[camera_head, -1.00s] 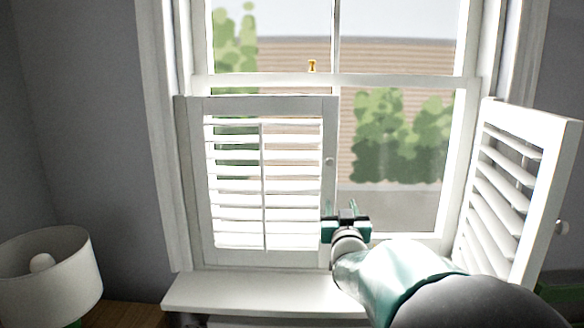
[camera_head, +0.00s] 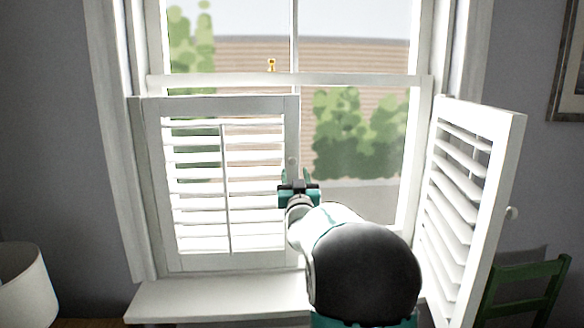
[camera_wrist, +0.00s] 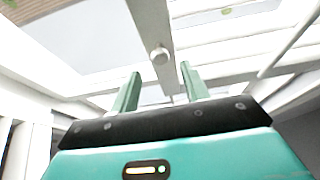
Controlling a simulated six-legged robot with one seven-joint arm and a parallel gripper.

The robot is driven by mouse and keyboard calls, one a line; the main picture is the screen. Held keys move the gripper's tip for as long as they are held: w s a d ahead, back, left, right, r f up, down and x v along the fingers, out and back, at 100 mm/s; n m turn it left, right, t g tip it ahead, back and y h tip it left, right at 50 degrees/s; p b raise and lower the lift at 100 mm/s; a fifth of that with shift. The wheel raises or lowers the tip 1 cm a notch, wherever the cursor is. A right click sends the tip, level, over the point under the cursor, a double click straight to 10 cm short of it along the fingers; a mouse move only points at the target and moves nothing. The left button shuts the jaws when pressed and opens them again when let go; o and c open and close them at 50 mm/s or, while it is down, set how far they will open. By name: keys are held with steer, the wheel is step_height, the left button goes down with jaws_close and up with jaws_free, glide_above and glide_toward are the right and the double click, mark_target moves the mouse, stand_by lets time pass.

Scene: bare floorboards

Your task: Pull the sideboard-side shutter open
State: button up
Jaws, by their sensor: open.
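The left shutter (camera_head: 155,180), a white louvred panel, stands closed across the lower left of the window. Its small round knob (camera_head: 292,161) is on the right stile, just above my gripper. My gripper (camera_head: 299,178) is open and empty, in front of that stile below the knob. In the wrist view the knob (camera_wrist: 159,54) appears just beyond my open fingertips (camera_wrist: 160,69), roughly centred between them and apart from them.
A white sill (camera_head: 215,297) runs below the window. A lampshade (camera_head: 22,285) stands at the lower left on a wooden top (camera_head: 85,323). A green chair (camera_head: 525,275) is at the lower right, behind the open shutter. A picture frame (camera_head: 568,70) hangs on the right wall.

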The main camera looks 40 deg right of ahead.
mark_target(293, 162)
steer(key=shift+x, duration=2.25)
jaws_close()
